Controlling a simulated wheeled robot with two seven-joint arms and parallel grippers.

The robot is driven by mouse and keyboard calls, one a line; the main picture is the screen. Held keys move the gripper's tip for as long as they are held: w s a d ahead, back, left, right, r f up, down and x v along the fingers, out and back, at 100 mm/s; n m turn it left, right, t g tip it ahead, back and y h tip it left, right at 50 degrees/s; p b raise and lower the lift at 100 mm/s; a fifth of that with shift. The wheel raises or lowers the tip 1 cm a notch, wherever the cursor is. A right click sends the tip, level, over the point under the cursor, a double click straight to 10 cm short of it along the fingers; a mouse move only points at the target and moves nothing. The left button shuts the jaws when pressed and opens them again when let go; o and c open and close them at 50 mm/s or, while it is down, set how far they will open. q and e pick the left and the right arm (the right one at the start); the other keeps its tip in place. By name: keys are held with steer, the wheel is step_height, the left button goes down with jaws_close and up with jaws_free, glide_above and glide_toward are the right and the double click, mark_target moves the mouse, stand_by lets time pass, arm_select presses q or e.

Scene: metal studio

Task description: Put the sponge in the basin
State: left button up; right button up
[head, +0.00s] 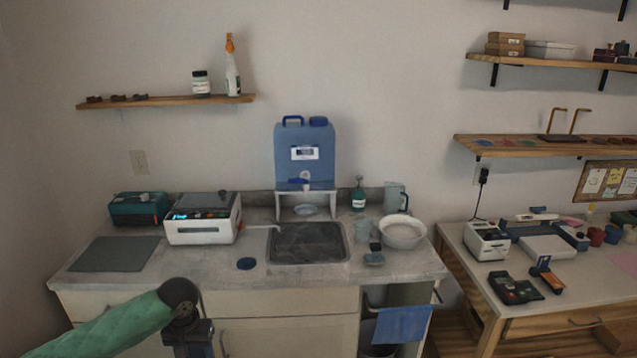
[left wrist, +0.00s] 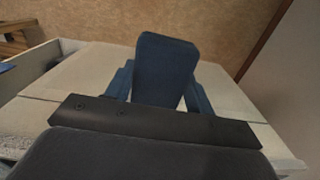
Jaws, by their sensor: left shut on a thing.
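My left gripper (head: 190,340) is low at the front left of the counter in the head view, and its tips are not clear there. In the left wrist view, the left gripper (left wrist: 160,98) is shut on a dark blue block, which looks like the sponge (left wrist: 166,65). The block stands out beyond the fingers, over pale cabinet fronts. The basin (head: 308,245) is a dark rectangular sink set in the counter, to the right of and beyond the left gripper. It looks empty. My right gripper is not in view.
A blue water container (head: 304,150) stands on a stand behind the basin. A white bowl (head: 403,235) and a small dark item (head: 374,258) sit to its right. A white machine (head: 203,225) and dark mat (head: 115,254) are to its left.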

arm_select(q)
steer(key=s+d+r, duration=0.1)
steer(key=d+r, duration=0.3)
steer(key=d, duration=0.5)
steer(key=shift+d, duration=0.35)
steer(key=shift+d, duration=0.1)
